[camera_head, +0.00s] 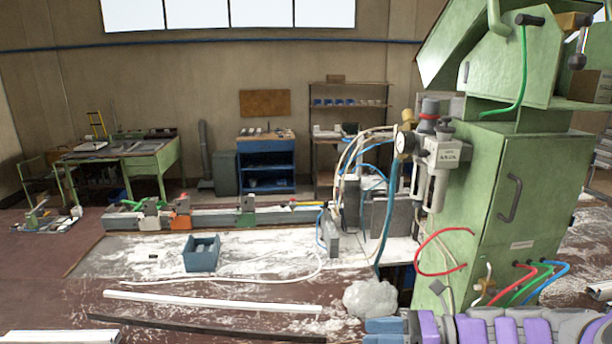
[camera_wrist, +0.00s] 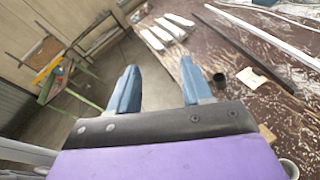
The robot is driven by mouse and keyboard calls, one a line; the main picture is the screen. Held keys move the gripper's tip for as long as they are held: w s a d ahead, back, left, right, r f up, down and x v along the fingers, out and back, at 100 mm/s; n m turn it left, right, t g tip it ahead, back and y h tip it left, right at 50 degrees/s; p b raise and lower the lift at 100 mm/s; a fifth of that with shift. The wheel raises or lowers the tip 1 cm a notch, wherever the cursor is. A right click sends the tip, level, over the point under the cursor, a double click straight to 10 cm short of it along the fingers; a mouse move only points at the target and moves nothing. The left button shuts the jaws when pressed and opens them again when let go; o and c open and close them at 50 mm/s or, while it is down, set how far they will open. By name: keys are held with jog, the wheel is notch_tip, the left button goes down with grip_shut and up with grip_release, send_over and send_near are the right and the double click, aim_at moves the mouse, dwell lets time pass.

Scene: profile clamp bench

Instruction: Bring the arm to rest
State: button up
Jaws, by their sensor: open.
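My gripper (camera_wrist: 160,88) shows in the wrist view with its two blue fingers wide apart and nothing between them. Past the fingers lie the floor and the edge of a dusty brown worktop (camera_wrist: 272,92). In the head view the blue fingertips (camera_head: 384,331) show at the bottom edge, right of centre, beside a grey-white lump (camera_head: 370,299). My purple arm lies along the bottom right corner there. The gripper touches nothing that I can make out.
A green machine cabinet (camera_head: 520,200) with hoses and a pressure gauge (camera_head: 403,145) stands close on the right. A blue bin (camera_head: 202,253), a white profile (camera_head: 210,301) and a dark profile (camera_head: 205,329) lie on the worktop. A clamp rail (camera_head: 220,217) runs behind.

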jog(key=s+a+f+n+g+h+b, duration=0.2)
jog(key=s+a+f+n+g+h, duration=0.1)
jog(key=s+a+n, duration=0.4)
jog(key=s+a+f+n+g+h+b, duration=0.2)
jog(key=s+a+f+n+g+h, duration=0.15)
jog(key=s+n, duration=0.35)
jog(key=s+d+f+n+h+b, duration=0.2)
jog(key=s+d+f+n+h, duration=0.2)
jog(key=s, duration=0.3)
jog(key=s+d+f+n+h+b, duration=0.3)
jog(key=s+d+f+n+h, duration=0.1)
jog(key=s+d+n+h, duration=0.1)
jog(key=s+n+t, duration=0.1)
jog(key=s, duration=0.1)
jog(key=shift+s, duration=0.4)
